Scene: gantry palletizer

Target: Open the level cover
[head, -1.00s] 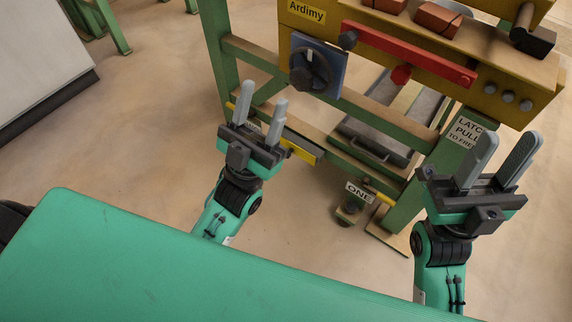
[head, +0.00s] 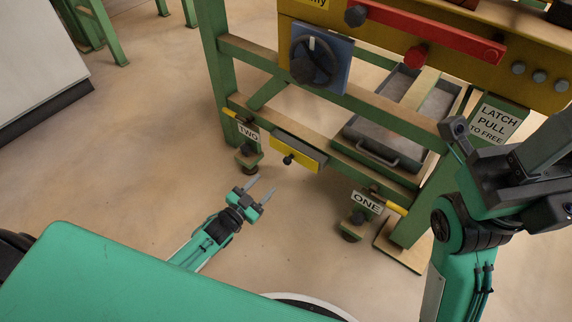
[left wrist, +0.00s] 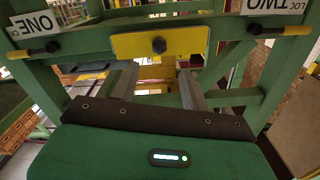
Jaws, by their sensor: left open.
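A yellow cover plate (head: 299,152) with a black knob sits on the lower green beam of the frame, between the TWO and ONE labels. I take it for the level cover; it lies flat against the beam. It also shows upside down in the left wrist view (left wrist: 185,42), with its knob near the middle. My left gripper (head: 266,183) is low, in front of and below the plate, apart from it. Its fingers (left wrist: 157,72) are spread and empty. My right gripper (head: 545,160) is raised at the right edge, partly cut off, so its fingertips are hidden.
Black-and-yellow handles stick out beside the TWO label (head: 248,134) and the ONE label (head: 367,203). Above are a blue panel with a dial (head: 338,62), a red bar (head: 430,30) and a grey tray (head: 378,150). The floor around my left gripper is clear.

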